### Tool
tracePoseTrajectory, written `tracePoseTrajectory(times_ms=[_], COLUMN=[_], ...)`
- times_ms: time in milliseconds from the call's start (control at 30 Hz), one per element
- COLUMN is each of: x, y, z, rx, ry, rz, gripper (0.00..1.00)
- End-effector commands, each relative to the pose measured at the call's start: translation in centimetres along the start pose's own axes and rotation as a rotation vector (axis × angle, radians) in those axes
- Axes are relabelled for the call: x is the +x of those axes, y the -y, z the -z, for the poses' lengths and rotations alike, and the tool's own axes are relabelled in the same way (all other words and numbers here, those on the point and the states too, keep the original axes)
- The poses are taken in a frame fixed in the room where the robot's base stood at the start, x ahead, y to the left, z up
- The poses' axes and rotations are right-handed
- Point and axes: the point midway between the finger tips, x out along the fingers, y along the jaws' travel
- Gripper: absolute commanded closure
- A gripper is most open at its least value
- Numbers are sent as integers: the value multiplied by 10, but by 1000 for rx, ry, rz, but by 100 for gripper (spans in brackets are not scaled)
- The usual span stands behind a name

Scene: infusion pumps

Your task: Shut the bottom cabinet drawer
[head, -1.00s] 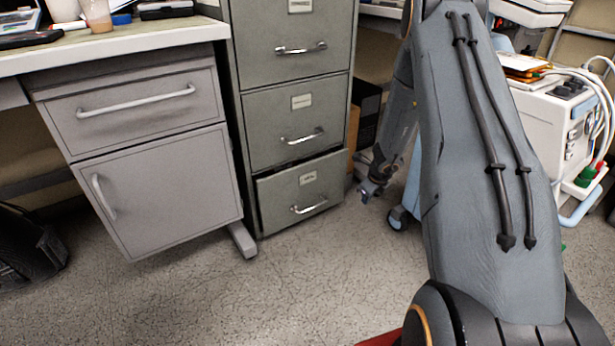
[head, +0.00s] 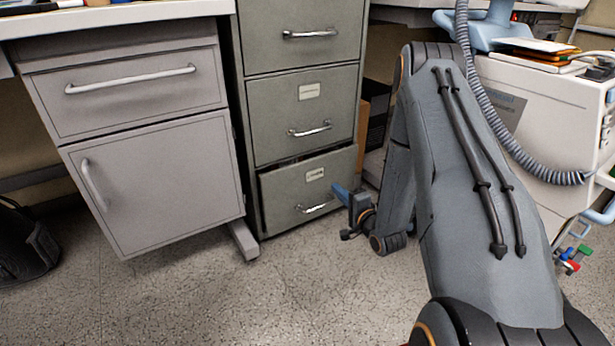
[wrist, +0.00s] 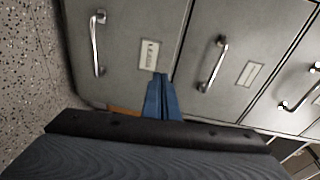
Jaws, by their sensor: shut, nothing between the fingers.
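The grey-green filing cabinet (head: 302,40) stands in the middle of the head view. Its bottom drawer (head: 280,186) sticks out slightly, with a dark gap along its top edge. The drawer has a metal handle (head: 318,208) and a small label. My gripper (head: 340,190) is shut and empty at the drawer's right part, close to its front. In the wrist view the picture is turned sideways; the bottom drawer (wrist: 125,25) is at left, and the shut blue fingers (wrist: 160,78) point at its front near the label. I cannot tell whether they touch it.
A grey desk cabinet (head: 155,180) with a drawer and door stands left of the filing cabinet. A white medical cart (head: 540,120) with a coiled cable is at right. The speckled floor (head: 280,290) in front is clear.

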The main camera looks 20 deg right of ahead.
Motion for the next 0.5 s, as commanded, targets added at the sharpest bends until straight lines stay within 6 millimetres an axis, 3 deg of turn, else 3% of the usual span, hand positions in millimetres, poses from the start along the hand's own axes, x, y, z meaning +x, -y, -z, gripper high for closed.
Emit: tracePoseTrajectory(times_ms=[100, 267, 500], x=[-5, -1, 38], y=[7, 12, 14], z=[-25, -35, -38], rx=[38, 50, 47], ry=[84, 115, 115], rz=[61, 85, 85], gripper=[100, 100, 100])
